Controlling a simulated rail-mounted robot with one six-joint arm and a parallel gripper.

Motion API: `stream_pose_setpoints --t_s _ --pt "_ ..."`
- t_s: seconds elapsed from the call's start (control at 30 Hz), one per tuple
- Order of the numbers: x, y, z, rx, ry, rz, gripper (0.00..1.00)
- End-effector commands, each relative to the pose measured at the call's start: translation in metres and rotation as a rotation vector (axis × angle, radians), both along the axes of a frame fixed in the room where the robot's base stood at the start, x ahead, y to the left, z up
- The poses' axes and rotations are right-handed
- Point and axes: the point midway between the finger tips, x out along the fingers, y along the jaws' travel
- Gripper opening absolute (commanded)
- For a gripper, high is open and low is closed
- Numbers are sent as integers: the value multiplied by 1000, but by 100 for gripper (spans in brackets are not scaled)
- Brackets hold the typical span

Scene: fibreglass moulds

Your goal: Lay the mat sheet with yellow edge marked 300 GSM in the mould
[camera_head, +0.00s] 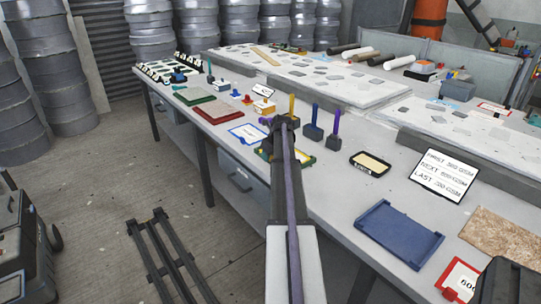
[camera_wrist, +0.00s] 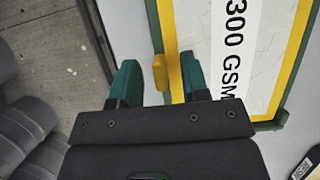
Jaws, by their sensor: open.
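The mat sheet with a yellow edge (camera_wrist: 293,55) lies to the right in the wrist view, its white label reading 300 GSM. It has a green outer border and a yellow tab (camera_wrist: 160,72) on its left side. My gripper (camera_wrist: 160,84) is open, with its two teal fingers on either side of the tab; I cannot tell whether they touch it. In the head view my gripper (camera_head: 280,128) is over the table and hides most of this sheet (camera_head: 303,160). A shallow blue tray (camera_head: 400,235), seemingly the mould, stands empty at the front right.
A red-edged sheet marked 600 (camera_head: 462,277) lies at the front right, beside a brown board (camera_head: 505,240). A sign (camera_head: 445,175) lists GSM values. A small black-edged tray (camera_head: 370,163) and a blue-edged sheet (camera_head: 249,134) flank my gripper. Coloured upright handles (camera_head: 312,125) stand behind.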

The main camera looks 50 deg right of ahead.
Motion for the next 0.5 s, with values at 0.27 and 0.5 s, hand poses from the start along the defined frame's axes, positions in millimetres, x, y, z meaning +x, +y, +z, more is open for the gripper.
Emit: stream_pose_setpoints --t_s 0.27,0.5 --pt "-6 1 20 0 0 -1 42" --pt "-27 6 78 0 0 0 42"
